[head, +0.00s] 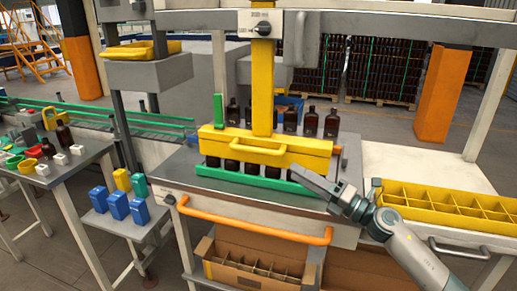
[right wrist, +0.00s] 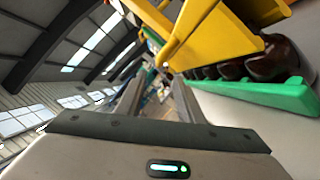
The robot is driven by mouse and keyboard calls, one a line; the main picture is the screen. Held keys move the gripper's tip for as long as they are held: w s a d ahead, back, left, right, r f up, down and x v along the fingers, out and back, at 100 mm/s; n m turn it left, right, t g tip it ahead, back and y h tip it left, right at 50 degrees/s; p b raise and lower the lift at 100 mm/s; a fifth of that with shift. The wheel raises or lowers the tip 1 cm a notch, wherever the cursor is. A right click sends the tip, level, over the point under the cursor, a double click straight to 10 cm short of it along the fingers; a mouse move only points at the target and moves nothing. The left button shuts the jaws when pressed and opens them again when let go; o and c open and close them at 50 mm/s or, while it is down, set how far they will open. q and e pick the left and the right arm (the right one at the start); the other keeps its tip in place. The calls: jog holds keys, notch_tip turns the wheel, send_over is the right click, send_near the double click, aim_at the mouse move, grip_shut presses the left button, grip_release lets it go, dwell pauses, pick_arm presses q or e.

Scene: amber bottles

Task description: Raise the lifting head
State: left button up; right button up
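The yellow lifting head (head: 265,146) hangs on a yellow column (head: 263,80) over the station table. It sits low, right over a row of amber bottles (head: 252,169) behind a green rail (head: 245,184). A yellow handle (head: 258,153) runs along its front. My right gripper (head: 314,180) is in front of the rail's right end, below and right of the handle, apart from it. In the right wrist view its two fingers (right wrist: 158,92) stand apart with nothing between them. The lifting head (right wrist: 215,38) shows there at upper right. My left gripper is out of view.
An orange bar (head: 255,228) runs along the table front, above a cardboard box (head: 225,275) with dividers. A yellow divided crate (head: 450,206) stands at right. More bottles (head: 310,122) stand behind the head. A side table at left holds blue blocks (head: 117,206).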

aim_at(258, 150)
jog(key=p+x, duration=0.2)
jog(key=x, duration=0.4)
jog(key=p+x, duration=0.1)
jog(key=x, duration=0.6)
jog(key=shift+r+p, duration=0.2)
jog(key=shift+p, duration=0.15)
jog(key=shift+x, duration=0.8)
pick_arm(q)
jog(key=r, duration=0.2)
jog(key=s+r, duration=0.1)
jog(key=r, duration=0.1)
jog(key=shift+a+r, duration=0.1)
pick_arm(e)
jog(key=shift+f, duration=0.1)
jog(key=shift+c, duration=0.7)
grip_shut()
